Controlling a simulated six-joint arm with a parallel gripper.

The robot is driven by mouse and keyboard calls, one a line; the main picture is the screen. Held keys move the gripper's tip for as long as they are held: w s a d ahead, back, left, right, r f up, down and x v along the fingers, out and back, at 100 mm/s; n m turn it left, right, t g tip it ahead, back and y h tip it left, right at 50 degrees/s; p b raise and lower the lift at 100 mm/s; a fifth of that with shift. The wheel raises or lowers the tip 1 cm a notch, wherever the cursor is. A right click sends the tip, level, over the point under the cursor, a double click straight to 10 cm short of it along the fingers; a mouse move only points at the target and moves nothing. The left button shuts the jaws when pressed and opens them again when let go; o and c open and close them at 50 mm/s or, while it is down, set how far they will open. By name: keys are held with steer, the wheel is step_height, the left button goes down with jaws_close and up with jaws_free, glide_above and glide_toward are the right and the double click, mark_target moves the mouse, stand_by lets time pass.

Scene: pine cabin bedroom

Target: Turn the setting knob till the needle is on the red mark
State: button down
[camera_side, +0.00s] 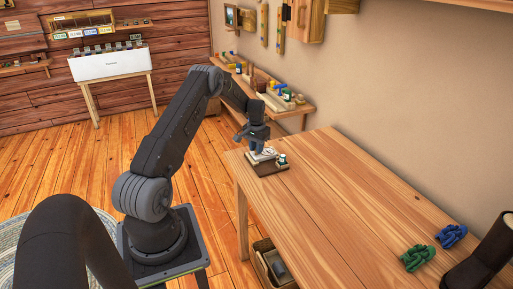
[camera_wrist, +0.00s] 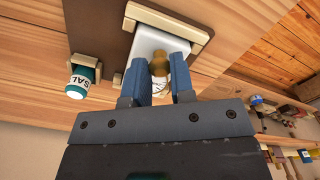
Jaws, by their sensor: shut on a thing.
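The setting knob (camera_wrist: 159,64) is a small brass-coloured piece between my fingertips in the wrist view. My gripper (camera_wrist: 160,72) is shut on it, with a blue finger on each side. A white dial face (camera_wrist: 158,86) shows partly behind the knob; the fingers hide much of it, and I cannot make out the needle or the red mark. The dial belongs to a white device (camera_wrist: 150,42) on a dark board (camera_side: 268,169) at the far end of the table. In the side view my gripper (camera_side: 256,147) is down over the device.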

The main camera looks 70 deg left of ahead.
steer(key=c, duration=1)
jaws_free()
step_height(320, 180, up, 14)
steer(key=shift+f, duration=0.1)
